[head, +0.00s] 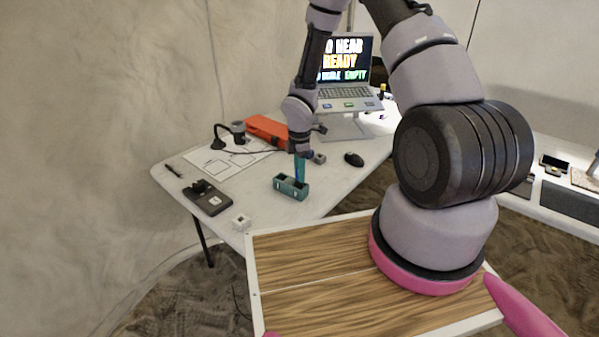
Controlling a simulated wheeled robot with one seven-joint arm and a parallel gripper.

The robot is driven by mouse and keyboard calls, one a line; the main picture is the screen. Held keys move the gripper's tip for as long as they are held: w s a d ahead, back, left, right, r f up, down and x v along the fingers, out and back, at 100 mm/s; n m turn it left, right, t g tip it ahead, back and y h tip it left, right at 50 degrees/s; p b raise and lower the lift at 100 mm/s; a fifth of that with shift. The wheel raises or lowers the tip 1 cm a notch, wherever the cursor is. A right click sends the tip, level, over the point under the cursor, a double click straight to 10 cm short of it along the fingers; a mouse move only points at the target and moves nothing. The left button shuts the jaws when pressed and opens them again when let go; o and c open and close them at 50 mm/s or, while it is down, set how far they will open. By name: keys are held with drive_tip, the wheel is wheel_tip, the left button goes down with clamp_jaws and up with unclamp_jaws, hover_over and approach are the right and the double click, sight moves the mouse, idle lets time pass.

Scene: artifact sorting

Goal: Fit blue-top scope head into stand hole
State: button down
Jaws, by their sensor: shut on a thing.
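My gripper (302,156) is at the end of my arm, pointing down over the white table. It is shut on a narrow blue upright piece (299,170), which looks like the blue-top scope head. The lower end of the piece meets a dark green block (290,190) with openings in its top. I cannot tell whether it is inside an opening, touching the block or just behind it. The fingertips are too small to make out. I cannot tell for sure which thing is the stand. A black device (208,198) with a raised part lies to the left.
An orange case (267,131), a small grey block (319,158) and a black mouse (354,159) are near my gripper. A laptop (345,92) stands behind. A white sheet (215,163) and a small white cube (241,222) lie left.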

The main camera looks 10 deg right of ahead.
drive_tip(key=shift+f, duration=0.1)
drive_tip(key=c, duration=0.5)
unclamp_jaws()
drive_tip(key=shift+c, duration=0.2)
drive_tip(key=s+d+r+m+t, duration=0.1)
drive_tip(key=d+r+m, duration=0.15)
drive_tip(key=r, duration=1.05)
drive_tip(key=s+d+r+m+t, duration=0.15)
drive_tip(key=r+m, duration=0.25)
drive_tip(key=r, duration=0.9)
drive_tip(key=s+d+r+m+t+y, duration=0.1)
drive_tip(key=s+r+m+t, duration=0.3)
drive_tip(key=s+r+m, duration=1.3)
wheel_tip(320, 180, up, 5)
drive_tip(key=s+y, duration=0.1)
drive_tip(key=s, duration=0.2)
drive_tip(key=shift+d+r+t, duration=0.15)
drive_tip(key=shift+d+t, duration=0.2)
